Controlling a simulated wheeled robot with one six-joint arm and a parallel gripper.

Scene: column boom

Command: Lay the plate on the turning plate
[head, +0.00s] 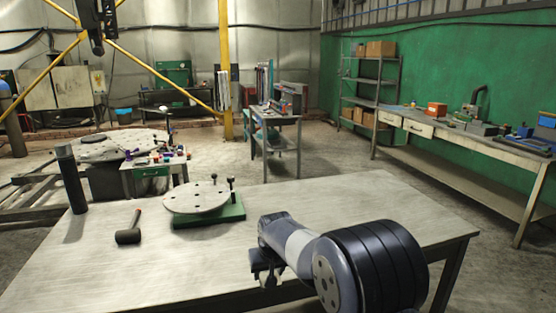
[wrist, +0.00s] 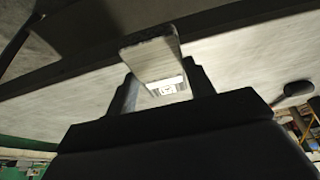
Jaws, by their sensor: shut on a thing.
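The turning plate (head: 197,197) is a round grey disc with several dark holes, lying on a green base (head: 212,214) on the workbench. Two dark pegs stand at its right. My gripper (head: 268,277) is low at the bench's front edge, to the right of and nearer than the disc, apart from it. In the wrist view my gripper (wrist: 165,88) is shut on a flat grey metal plate (wrist: 150,55), which sticks out beyond the dark fingers. A pale marked patch shows between the fingers. The held plate is hard to make out in the head view.
A black mallet (head: 129,234) lies left of the green base. A dark upright cylinder (head: 71,180) stands at the bench's left. The workbench (head: 330,195) is bare right of the disc. A small cart (head: 155,171) stands behind the bench.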

